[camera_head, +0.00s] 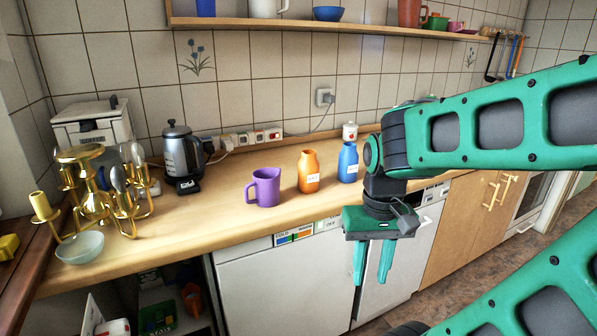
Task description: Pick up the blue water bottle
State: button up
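The blue water bottle (348,162) stands upright on the wooden counter, with a white label on its front. An orange bottle (308,172) with a similar label stands just left of it. My gripper (371,283) hangs in front of the counter edge, below and slightly right of the blue bottle, with its fingers pointing down. The two green fingers are apart with nothing visible between them. The gripper does not touch the bottle.
A purple jug (264,188) stands left of the orange bottle. A kettle (183,157), a brass candelabra (95,190) and a glass bowl (80,247) are farther left. A small white jar (350,131) stands behind the blue bottle. A shelf (330,27) runs above. The counter front is clear.

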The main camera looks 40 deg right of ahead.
aim_at(348, 158)
jog(key=u, duration=0.7)
jog(key=k, duration=1.05)
jog(key=z, duration=2.05)
jog(key=i, duration=1.45)
